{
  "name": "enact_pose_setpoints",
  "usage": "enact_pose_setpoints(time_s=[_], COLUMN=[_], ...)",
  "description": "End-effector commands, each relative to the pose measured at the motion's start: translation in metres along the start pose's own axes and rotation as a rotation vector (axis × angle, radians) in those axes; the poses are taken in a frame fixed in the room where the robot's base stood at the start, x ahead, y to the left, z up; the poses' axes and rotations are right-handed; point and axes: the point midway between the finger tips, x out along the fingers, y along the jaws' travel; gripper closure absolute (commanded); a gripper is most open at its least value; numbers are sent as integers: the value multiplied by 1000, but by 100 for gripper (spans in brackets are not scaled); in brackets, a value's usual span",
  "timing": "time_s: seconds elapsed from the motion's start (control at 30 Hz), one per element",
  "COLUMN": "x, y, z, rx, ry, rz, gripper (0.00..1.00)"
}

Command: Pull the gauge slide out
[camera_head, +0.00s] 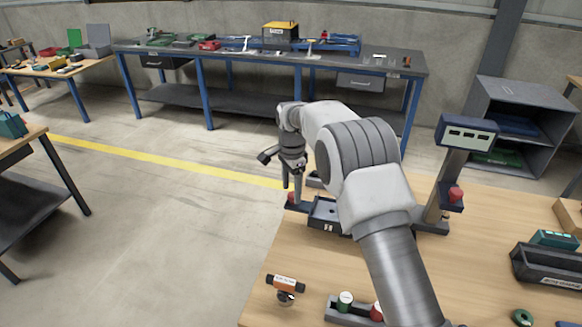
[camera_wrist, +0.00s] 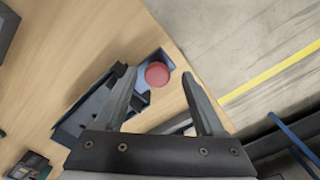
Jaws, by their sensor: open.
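The gauge slide (camera_wrist: 171,60) appears as a blue-grey piece with a round red knob (camera_wrist: 157,75) in the wrist view, at the edge of a wooden table. A dark fixture body (camera_head: 325,214) stands beside it in the head view, partly hidden by my arm. My gripper (camera_wrist: 156,72) is open and points down, and the red knob shows between its two fingers. I cannot tell whether the fingers touch the knob. In the head view my gripper (camera_head: 292,187) is above the knob (camera_head: 291,197), near the table's left edge.
A gauge stand (camera_head: 444,185) with a display and another red knob rises right of my arm. An orange-labelled part (camera_head: 286,283), a holder with green and red pieces (camera_head: 345,303) and a black bin (camera_head: 548,266) are on the table (camera_head: 490,245). Open floor lies left.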

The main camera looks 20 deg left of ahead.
Motion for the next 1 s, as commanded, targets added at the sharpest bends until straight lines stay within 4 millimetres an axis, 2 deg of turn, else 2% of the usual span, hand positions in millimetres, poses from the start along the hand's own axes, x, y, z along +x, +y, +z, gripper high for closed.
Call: enact_pose_setpoints(time_s=[0.17,0.5,0.6,0.8,1.0], x=[-35,-120,-138,-161,-166], y=[-1,-1,-1,-1,0], z=[0,0,1,1,1], rx=[-1,-1,-1,-1,-1], ry=[1,1,0,-1,-1], rz=[-6,-6,-6,-4,-3], gripper=[29,29,29,29,29])
